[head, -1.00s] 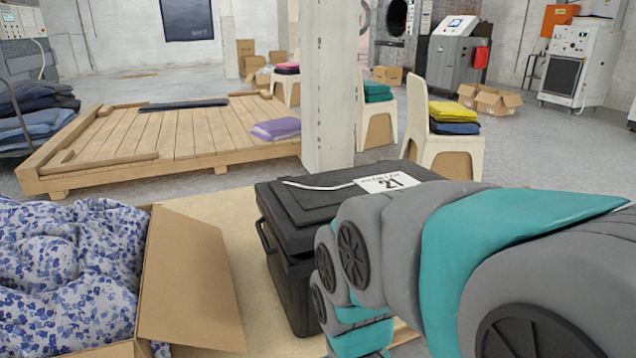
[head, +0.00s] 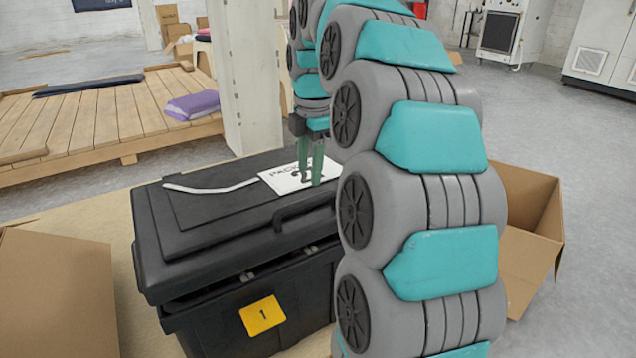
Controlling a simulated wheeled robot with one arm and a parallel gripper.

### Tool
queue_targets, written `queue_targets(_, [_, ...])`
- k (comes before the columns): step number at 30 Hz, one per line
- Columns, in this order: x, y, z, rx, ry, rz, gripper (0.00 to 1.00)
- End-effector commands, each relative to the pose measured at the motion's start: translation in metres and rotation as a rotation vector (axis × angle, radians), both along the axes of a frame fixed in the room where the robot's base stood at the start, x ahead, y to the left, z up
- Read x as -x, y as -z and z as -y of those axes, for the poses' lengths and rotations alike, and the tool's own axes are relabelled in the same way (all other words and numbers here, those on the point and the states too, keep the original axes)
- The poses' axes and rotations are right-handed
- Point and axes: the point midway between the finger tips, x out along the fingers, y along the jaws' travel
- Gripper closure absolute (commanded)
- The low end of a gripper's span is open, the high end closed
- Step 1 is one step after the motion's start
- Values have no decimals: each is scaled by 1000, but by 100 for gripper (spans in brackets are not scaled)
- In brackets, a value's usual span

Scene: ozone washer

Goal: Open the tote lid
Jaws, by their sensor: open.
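The black tote (head: 215,325) stands on a tan board, with a yellow label marked 1 on its front. Its black lid (head: 190,235) lies on top, and a dark gap shows under the lid's front edge. A handle (head: 303,208) sits on the lid's front side. A white tag (head: 288,177) with a white strap lies on the lid. My gripper (head: 310,183) points down over the tag with its green fingers apart and nothing seen between them. I cannot tell if the fingertips touch the lid. My arm hides the tote's right end.
An open cardboard box (head: 525,235) stands right of my arm. Another cardboard box (head: 55,295) is at the lower left. A white pillar (head: 238,80) rises behind the tote. A wooden platform (head: 100,120) with folded purple cloth (head: 192,105) lies at the back left.

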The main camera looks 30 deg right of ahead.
Motion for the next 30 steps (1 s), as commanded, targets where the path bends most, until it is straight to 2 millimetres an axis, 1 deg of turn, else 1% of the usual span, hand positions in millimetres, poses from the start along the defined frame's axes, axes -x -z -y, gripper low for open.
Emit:
queue_targets(2, [-4, 0, 4, 4, -19, 4, 45])
queue_targets(5, [-4, 2, 5, 5, -27, 4, 45])
queue_targets(8, [-4, 9, 4, 5, -27, 3, 45])
queue_targets(14, [-6, 32, 4, 4, -25, 1, 45])
queue_targets(18, [-8, 55, 3, 3, -25, -1, 45])
queue_targets(22, [-11, 70, 4, 4, -24, 4, 45])
queue_targets(25, [-11, 76, 4, 3, -24, 3, 45])
queue_targets(30, [-12, 77, 4, 3, -24, 4, 45])
